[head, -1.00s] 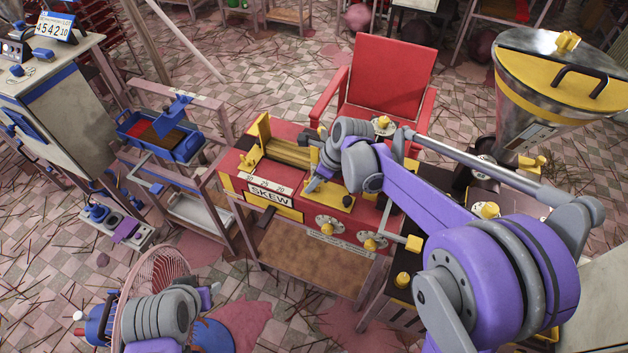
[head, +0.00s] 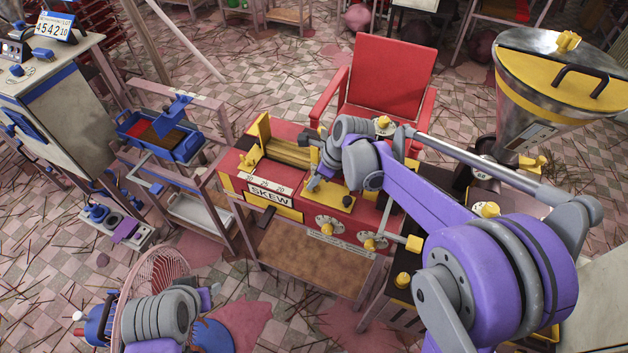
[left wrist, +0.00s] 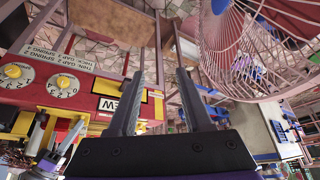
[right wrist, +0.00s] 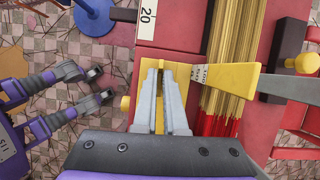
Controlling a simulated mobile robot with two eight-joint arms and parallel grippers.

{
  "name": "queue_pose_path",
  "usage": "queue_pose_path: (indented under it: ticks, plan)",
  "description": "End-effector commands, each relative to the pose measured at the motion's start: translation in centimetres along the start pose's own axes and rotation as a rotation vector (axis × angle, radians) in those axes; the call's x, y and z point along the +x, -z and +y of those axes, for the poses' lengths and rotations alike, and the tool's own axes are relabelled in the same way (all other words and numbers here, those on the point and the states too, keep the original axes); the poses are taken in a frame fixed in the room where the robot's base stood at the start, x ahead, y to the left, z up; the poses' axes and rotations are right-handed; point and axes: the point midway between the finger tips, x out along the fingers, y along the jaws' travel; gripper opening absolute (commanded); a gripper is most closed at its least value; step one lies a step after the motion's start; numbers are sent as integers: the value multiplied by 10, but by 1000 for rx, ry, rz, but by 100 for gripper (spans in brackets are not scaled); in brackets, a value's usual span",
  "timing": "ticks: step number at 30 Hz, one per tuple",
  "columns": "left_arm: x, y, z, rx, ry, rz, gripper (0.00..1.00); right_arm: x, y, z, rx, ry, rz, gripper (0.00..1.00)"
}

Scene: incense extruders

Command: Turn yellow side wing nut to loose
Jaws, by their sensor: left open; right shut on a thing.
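The red and yellow machine (head: 370,215) with a SKEW label (head: 270,197) stands in the middle of the head view. My right gripper (head: 314,183) reaches down onto its top, beside a yellow plate (head: 343,207). In the right wrist view my right fingers (right wrist: 160,85) are shut on a narrow yellow piece (right wrist: 159,112), which fits a wing nut; the fingers hide most of it. My left gripper (head: 213,294) is low at the left in the head view, away from the machine. Its fingers (left wrist: 158,75) are apart and empty in the left wrist view.
Golden sticks (right wrist: 232,60) lie along a channel beside my right gripper. A pink wire fan guard (left wrist: 245,50) is close to my left gripper. Yellow-knobbed dials (head: 330,226) are on the machine's front. A red chair (head: 390,75) stands behind it.

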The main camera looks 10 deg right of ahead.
Motion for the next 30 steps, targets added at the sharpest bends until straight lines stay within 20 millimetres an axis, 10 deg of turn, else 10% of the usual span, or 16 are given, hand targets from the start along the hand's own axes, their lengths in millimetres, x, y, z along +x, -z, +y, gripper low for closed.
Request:
queue_pose_path:
  ticks: [30]
  plan:
    - [12, -11, 0, 0, 0, -8, 50, 0, -1, -4, -462, -190, -1, 0]
